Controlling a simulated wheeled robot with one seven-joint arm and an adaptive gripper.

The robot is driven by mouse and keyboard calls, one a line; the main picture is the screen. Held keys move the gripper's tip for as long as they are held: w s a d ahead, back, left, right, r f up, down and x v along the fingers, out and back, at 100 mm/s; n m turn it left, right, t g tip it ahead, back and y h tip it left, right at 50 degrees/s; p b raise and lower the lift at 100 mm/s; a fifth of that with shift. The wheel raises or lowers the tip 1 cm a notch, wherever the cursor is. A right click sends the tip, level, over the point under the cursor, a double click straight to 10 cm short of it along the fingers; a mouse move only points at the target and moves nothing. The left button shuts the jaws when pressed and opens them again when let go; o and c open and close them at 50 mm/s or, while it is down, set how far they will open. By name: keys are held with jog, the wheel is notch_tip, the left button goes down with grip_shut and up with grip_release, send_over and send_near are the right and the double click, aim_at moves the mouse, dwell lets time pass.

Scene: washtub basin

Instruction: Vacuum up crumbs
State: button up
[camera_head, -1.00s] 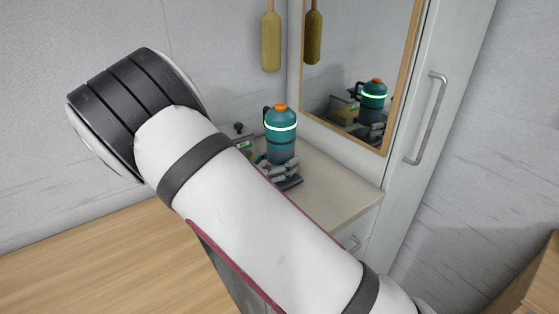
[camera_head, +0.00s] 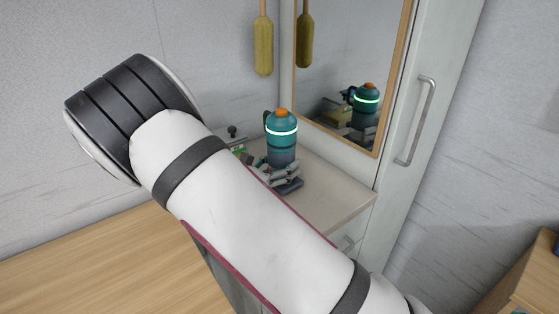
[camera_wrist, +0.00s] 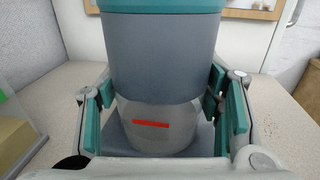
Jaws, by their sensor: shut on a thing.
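A teal and dark grey handheld vacuum (camera_head: 282,147) with an orange top, side handle and glowing green ring is upright over the counter near the mirror. My gripper (camera_head: 279,178) is shut on its lower part. In the wrist view, the vacuum's grey body (camera_wrist: 160,62) and clear lower bin with a red mark fill the middle, and my teal-padded gripper fingers (camera_wrist: 163,103) flank it on both sides. I cannot tell whether its base touches the counter.
The pale counter (camera_head: 335,193) has free room to the vacuum's right. The wood-framed mirror (camera_head: 345,75) and white tall cabinet (camera_head: 425,130) stand behind and right. A yellow long-handled item (camera_head: 263,47) hangs on the wall. A green-and-yellow object (camera_wrist: 15,125) lies left in the wrist view.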

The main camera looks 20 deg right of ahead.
jog(key=shift+s+d+p, duration=0.3)
jog(key=shift+s+p, duration=0.2)
jog(key=shift+s, duration=0.35)
jog(key=shift+s+d+p, duration=0.25)
jog(key=shift+s+p, duration=0.25)
jog(key=shift+s, duration=0.35)
jog(key=shift+s+d+p, duration=0.25)
jog(key=shift+s+p, duration=0.25)
jog(key=shift+s, duration=0.3)
jog(key=shift+s+d+p, duration=0.3)
jog(key=shift+s+p, duration=0.2)
jog(key=shift+s, duration=0.3)
jog(key=shift+s+d+p, duration=0.25)
jog(key=shift+s+p, duration=0.25)
jog(key=shift+s, duration=0.3)
jog(key=shift+s+d+p, duration=0.3)
jog(key=shift+s+p, duration=0.3)
jog(key=shift+s, duration=0.35)
jog(key=shift+s+d+p, duration=0.3)
jog(key=shift+s+p, duration=0.25)
jog(key=shift+s, duration=0.4)
notch_tip(320, 180, up, 6)
jog(key=p, duration=0.4)
jog(key=shift+r, duration=0.1)
